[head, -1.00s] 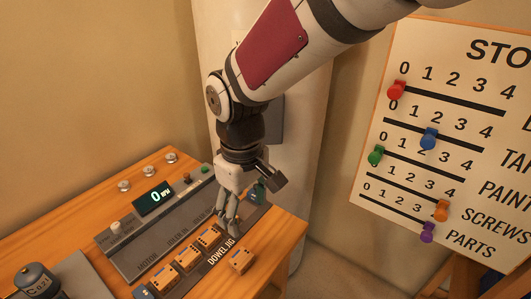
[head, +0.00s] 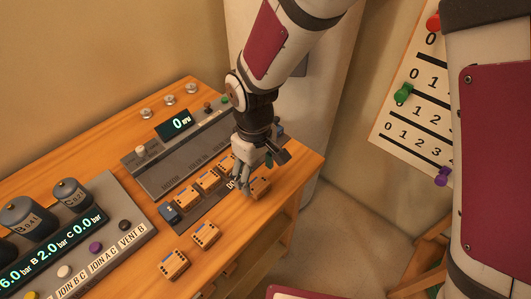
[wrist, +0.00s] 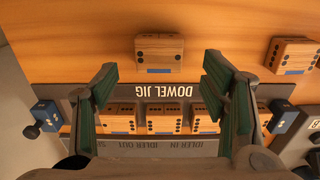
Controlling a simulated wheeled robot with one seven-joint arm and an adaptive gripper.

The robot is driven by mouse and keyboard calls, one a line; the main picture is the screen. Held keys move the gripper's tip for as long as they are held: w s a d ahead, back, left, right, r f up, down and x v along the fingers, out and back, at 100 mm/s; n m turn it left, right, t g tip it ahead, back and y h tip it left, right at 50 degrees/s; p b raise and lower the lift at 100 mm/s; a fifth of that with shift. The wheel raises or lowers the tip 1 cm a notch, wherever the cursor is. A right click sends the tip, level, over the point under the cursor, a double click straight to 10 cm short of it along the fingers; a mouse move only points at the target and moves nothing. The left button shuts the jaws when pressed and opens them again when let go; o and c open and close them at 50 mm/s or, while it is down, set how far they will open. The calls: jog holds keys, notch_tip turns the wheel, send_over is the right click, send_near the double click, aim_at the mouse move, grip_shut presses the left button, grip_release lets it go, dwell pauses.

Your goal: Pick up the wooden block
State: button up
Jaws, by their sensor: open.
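Several like wooden blocks with black dots are in view. In the wrist view this block (wrist: 158,47) lies beyond the fingertips, near the top middle. My gripper (wrist: 163,88) is open and empty, its green-padded fingers spread above the dowel jig (wrist: 185,91). A row of blocks (head: 186,198) sits in the jig.
A console with a speed display (head: 175,124) stands behind the jig. A panel with canisters and pressure readouts (head: 60,250) is at left. Blue end pieces (wrist: 46,114) flank the jig. The bench's right edge is close to the loose block. A pegged board (head: 415,110) stands at right.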

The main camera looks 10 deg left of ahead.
aim_at(257, 183)
jog(key=shift+w+f, duration=0.1)
jog(key=shift+f, duration=1.75)
jog(key=c, duration=1.1)
jog(key=shift+r, duration=0.15)
